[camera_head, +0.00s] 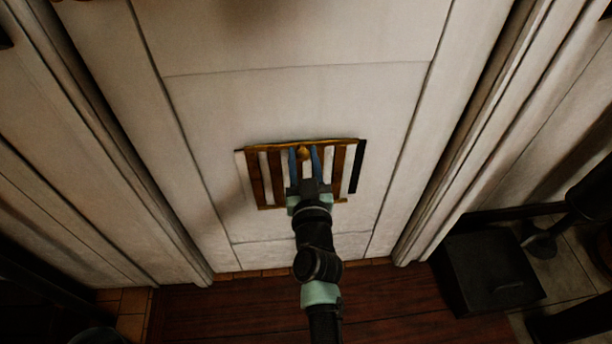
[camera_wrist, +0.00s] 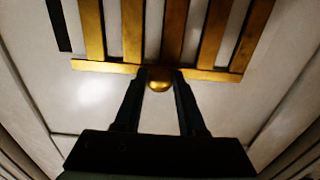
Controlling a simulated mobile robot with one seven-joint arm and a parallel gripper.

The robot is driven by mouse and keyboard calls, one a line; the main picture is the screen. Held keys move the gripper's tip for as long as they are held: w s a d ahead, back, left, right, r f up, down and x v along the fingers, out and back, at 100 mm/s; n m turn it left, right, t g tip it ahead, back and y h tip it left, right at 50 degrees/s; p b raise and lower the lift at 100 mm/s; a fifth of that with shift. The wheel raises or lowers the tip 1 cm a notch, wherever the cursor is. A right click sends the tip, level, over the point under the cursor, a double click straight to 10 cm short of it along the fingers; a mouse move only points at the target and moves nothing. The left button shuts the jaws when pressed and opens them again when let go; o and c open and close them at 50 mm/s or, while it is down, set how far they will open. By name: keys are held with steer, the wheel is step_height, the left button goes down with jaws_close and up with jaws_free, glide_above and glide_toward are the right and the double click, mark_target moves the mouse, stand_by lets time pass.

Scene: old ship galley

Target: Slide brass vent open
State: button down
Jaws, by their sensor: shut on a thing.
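The brass vent (camera_head: 277,178) is a grille of upright brass slats with pale strips between them, set in a pale panel. In the wrist view its slats (camera_wrist: 132,30) run up from a brass rail. A round brass knob (camera_wrist: 160,78) projects from the vent near the rail. My gripper (camera_head: 304,154) is shut on this knob, with one finger on each side of it. In the wrist view the two dark fingers (camera_wrist: 161,82) reach up to the knob. A narrow black strip (camera_head: 357,166) shows at the vent's right end in the head view.
Raised mouldings (camera_head: 490,125) run along both sides of the panel. A dark box (camera_head: 487,270) stands on the floor at the lower right. A dark red wooden floor (camera_head: 220,312) lies below. The panel around the vent is bare.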

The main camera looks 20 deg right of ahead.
steer(key=shift+w+a+p, duration=0.2)
steer(key=shift+a+p, duration=0.3)
steer(key=shift+a, duration=0.2)
steer(key=shift+w+a+p, duration=0.2)
steer(key=shift+a+p, duration=0.3)
steer(key=shift+a, duration=0.15)
steer(key=shift+c, duration=1)
jaws_free()
steer(key=v, duration=1.1)
steer(key=shift+r, duration=0.15)
